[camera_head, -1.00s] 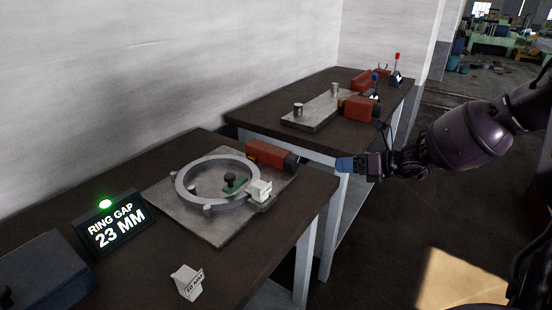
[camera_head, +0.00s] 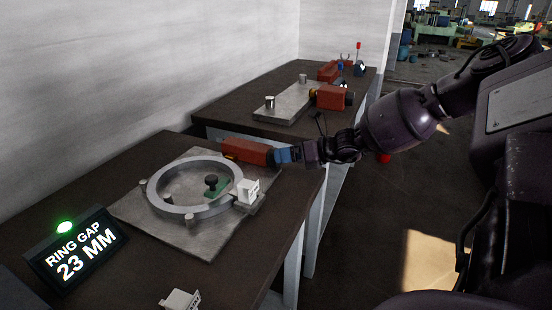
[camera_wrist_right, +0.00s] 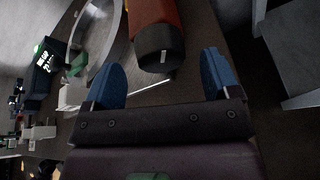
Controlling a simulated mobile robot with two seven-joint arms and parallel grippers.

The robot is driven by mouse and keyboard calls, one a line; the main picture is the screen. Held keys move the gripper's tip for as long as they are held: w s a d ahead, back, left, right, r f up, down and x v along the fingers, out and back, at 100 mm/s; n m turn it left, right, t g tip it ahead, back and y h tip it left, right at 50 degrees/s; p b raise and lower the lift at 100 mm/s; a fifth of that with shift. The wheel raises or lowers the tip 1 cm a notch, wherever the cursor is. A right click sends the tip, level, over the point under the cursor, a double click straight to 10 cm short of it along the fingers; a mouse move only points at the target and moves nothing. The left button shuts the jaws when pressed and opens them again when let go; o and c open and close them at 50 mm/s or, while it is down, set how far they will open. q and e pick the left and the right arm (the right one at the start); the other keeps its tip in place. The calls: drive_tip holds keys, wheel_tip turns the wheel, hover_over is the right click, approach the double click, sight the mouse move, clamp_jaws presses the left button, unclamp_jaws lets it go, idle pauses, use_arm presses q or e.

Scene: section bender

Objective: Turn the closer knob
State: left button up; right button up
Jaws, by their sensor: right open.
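The closer knob (camera_wrist_right: 160,52) is a black cylinder with a white mark on the end of a red-orange housing (camera_head: 243,150). The housing stands on the nearer table, beside the metal ring (camera_head: 163,207) on its plate. My right gripper (camera_wrist_right: 162,80) has blue fingertips and is open. In the right wrist view the knob lies ahead of and between the two fingers, with visible gaps at the sides. In the head view the blue fingertips (camera_head: 285,155) overlap the knob and hide most of it. My left gripper is out of view.
A lit display (camera_head: 77,253) reads "RING GAP 23 MM". White blocks sit at the ring (camera_head: 248,190) and at the table's front (camera_head: 180,300). A second table behind holds another red housing (camera_head: 328,97) with its own knob. A blue-grey leg frame shows beside the nearer table's right edge.

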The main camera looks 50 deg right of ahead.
drive_tip(key=shift+x, duration=0.95)
drive_tip(key=shift+w+a+b, duration=0.1)
drive_tip(key=shift+w+b, duration=0.1)
drive_tip(key=shift+b, duration=0.15)
drive_tip(key=shift+c, duration=0.2)
